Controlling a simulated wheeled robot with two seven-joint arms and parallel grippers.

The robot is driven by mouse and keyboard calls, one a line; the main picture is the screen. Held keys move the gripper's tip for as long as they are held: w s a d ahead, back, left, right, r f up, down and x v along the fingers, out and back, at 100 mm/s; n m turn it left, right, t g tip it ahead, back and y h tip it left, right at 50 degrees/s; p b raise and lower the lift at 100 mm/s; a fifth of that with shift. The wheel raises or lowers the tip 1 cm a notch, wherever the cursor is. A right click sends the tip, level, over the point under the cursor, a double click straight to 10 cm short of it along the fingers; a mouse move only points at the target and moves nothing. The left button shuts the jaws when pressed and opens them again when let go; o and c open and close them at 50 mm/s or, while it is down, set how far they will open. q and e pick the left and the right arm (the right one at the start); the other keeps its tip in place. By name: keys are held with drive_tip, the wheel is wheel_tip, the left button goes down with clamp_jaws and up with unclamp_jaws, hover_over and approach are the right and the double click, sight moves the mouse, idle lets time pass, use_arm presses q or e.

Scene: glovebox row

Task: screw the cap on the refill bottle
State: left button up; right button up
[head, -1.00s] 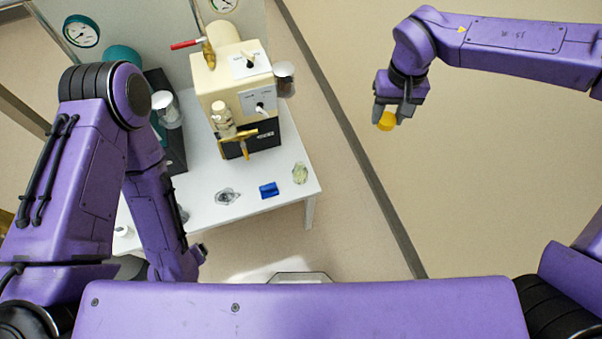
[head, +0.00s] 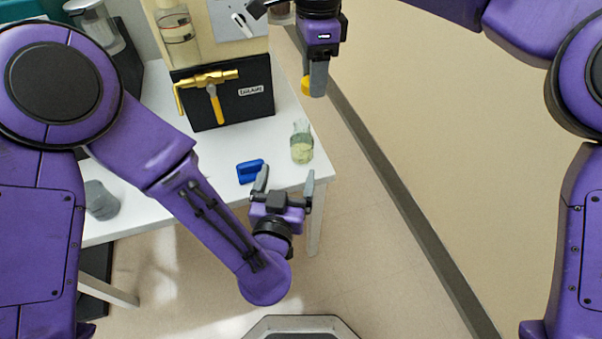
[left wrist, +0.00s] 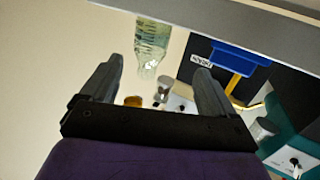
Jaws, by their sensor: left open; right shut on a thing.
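The refill bottle (head: 301,143), clear glass with a pale yellow-green content, stands uncapped on the white table near its front right. It also shows between my fingers in the left wrist view (left wrist: 152,45). My left gripper (head: 287,174) is open and empty at the table's front edge, in front of the bottle and apart from it. My right gripper (head: 318,80) is shut on the yellow cap (head: 306,87) and holds it above and beyond the bottle, near the table's right edge. The cap appears small in the left wrist view (left wrist: 133,101).
A blue block-like object (head: 249,171) lies left of the bottle, close to my left gripper. A grey cup (head: 101,200) is at the left. The floor right of the table is clear.

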sight(303, 139)
use_arm(q)
drive_tip(key=shift+s+d+f+t+h+b, duration=0.1)
drive_tip(key=shift+d+f+t+h+b, duration=0.25)
drive_tip(key=shift+d+b, duration=0.25)
use_arm(e)
drive_tip(key=shift+s+a+f+m, duration=0.25)
drive_tip(key=shift+a+f+m, duration=0.15)
drive_tip(key=shift+a+f, duration=0.5)
drive_tip(key=shift+a+r, duration=0.1)
drive_tip(key=shift+r, duration=0.15)
use_arm(q)
drive_tip(key=shift+r, duration=0.3)
drive_tip(key=w, duration=0.4)
drive_tip(key=w+d, duration=0.1)
drive_tip(key=w, duration=0.3)
drive_tip(key=w+d, duration=0.1)
drive_tip(key=w, duration=0.2)
drive_tip(key=shift+w, duration=0.4)
drive_tip(key=c, duration=1.5)
use_arm(e)
drive_tip(key=shift+f, duration=2.5)
